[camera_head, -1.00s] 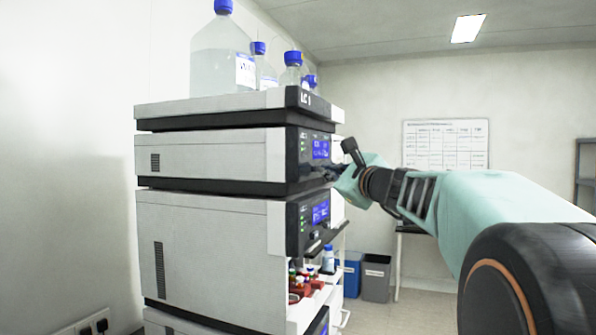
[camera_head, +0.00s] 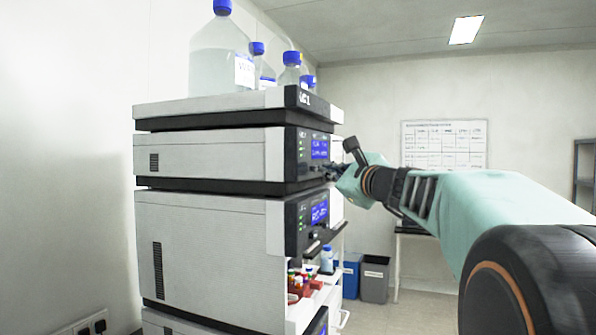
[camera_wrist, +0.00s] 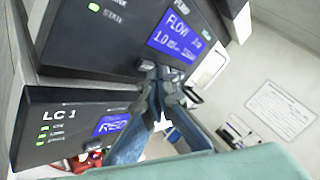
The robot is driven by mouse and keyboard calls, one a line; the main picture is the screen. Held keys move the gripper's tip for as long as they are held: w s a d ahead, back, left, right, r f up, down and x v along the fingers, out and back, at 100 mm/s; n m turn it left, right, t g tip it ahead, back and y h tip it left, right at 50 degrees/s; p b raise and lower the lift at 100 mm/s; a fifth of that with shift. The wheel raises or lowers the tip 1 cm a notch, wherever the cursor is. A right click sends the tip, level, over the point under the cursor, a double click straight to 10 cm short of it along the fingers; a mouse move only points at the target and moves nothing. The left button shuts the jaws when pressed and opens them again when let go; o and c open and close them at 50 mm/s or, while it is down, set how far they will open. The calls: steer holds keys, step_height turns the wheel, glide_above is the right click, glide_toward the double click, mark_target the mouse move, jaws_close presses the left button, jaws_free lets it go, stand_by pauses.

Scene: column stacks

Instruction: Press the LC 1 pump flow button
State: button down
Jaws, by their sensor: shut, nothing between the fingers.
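The pump module (camera_head: 215,156) is a light grey box with a black front panel, under the top tray labelled LC 1 (camera_head: 304,99) in the head view. Its blue display (camera_wrist: 178,36) reads FLOW 1.0 in the wrist view. My gripper (camera_wrist: 159,76) is shut and empty, its dark fingertips at the panel's lower edge just below the display. In the head view my gripper (camera_head: 331,171) is at the right end of the same panel. I cannot tell whether the tips touch it. No flow button shows clearly; the fingertips cover that part of the panel.
A module below (camera_head: 210,252) has its own blue display (camera_wrist: 114,126) and an LC 1 label in the wrist view. Bottles with blue caps (camera_head: 222,60) stand on top. Bins (camera_head: 375,279) are on the floor behind.

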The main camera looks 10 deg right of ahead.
steer(key=shift+s+d, duration=0.2)
steer(key=shift+d, duration=0.05)
steer(key=s+d, duration=0.1)
steer(key=d, duration=0.1)
steer(key=s+d, duration=0.1)
steer(key=d, duration=0.1)
steer(key=shift+s, duration=0.4)
steer(key=shift+d+b, duration=0.1)
steer(key=shift+b, duration=0.2)
stand_by(0.4)
